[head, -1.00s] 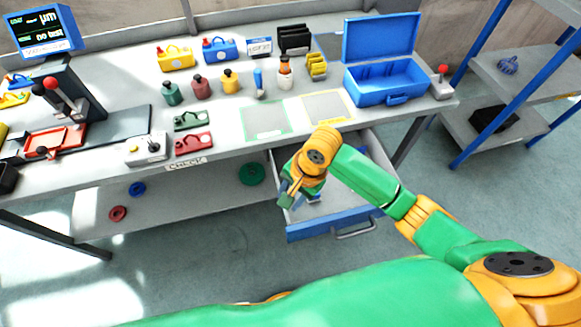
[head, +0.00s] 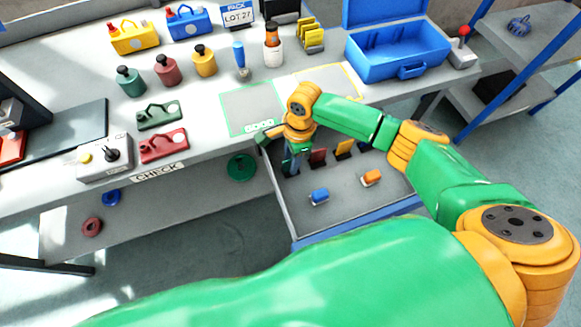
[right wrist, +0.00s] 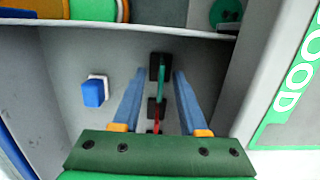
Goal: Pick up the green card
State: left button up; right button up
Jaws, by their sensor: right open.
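The green card (right wrist: 162,80) stands upright on edge in a dark holder in the open drawer (head: 365,199). It shows in the right wrist view between the two blue fingers of my right gripper (right wrist: 159,74). The fingers are open, with a gap on each side of the card. In the head view my right gripper (head: 291,164) points down into the left back part of the drawer and hides the green card. My left gripper is not in view.
A red card (head: 318,157) and a yellow card (head: 344,150) stand in the same row. A blue block (head: 319,196) and an orange block (head: 372,177) lie in the drawer. The worktop's front edge (head: 205,154) is close to my gripper.

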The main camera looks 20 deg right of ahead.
jog(key=shift+w+f, duration=0.1)
jog(key=shift+f, duration=0.05)
grip_shut()
dwell(1.3)
